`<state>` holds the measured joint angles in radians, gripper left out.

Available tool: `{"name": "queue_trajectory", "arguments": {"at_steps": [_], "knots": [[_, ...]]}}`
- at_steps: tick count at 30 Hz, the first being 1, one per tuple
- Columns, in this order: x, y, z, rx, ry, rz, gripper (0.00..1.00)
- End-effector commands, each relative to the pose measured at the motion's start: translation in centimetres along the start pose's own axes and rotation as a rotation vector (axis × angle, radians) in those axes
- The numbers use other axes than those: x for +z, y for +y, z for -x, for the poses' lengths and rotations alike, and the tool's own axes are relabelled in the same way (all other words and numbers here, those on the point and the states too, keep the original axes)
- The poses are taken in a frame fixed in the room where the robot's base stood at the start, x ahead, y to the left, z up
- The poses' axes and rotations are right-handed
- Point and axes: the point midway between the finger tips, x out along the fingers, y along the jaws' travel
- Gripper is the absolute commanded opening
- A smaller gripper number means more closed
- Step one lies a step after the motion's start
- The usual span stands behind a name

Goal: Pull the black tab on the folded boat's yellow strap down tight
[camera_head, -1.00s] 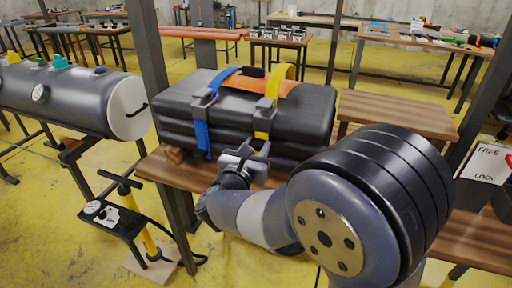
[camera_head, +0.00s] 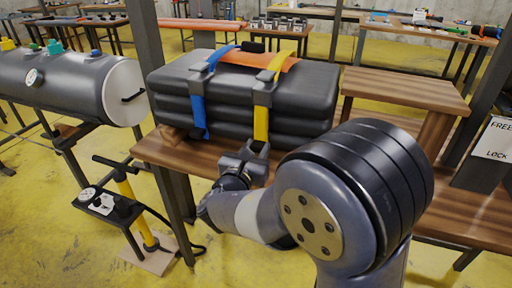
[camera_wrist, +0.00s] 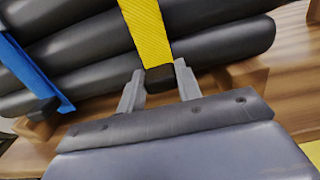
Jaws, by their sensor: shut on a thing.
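The folded boat (camera_head: 320,98) is a stack of black rolls lying on a wooden bench. Its yellow strap (camera_head: 261,124) runs over the top, through a dark buckle (camera_head: 264,92), and hangs down the front side. In the wrist view the yellow strap (camera_wrist: 146,30) ends in the black tab (camera_wrist: 159,78). My gripper (camera_wrist: 160,84) is shut on the black tab, one grey finger on each side of it. In the head view my gripper (camera_head: 257,150) is at the strap's lower end, below the buckle, and mostly hides the tab.
A blue strap (camera_head: 198,112) with its own buckle hangs left of the yellow one. The wooden bench (camera_head: 170,155) lies under the boat. A foot pump (camera_head: 112,205) stands on the floor at left. A dark post (camera_head: 147,60) rises beside the boat.

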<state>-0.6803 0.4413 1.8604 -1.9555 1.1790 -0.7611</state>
Motion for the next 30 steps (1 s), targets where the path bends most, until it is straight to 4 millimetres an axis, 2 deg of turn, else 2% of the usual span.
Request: {"name": "queue_trajectory", "arguments": {"at_steps": [7,8,15,24,30], "knots": [[-0.2,0.0,0.0,0.0,0.006,0.001,0.0],[-0.2,0.0,0.0,0.0,0.006,0.001,0.35],[-0.1,0.0,0.0,0.0,0.005,0.001,0.55],[-0.1,0.0,0.3,0.001,0.004,0.001,0.55],[0.0,0.1,3.0,0.006,0.004,0.001,0.55]]}}
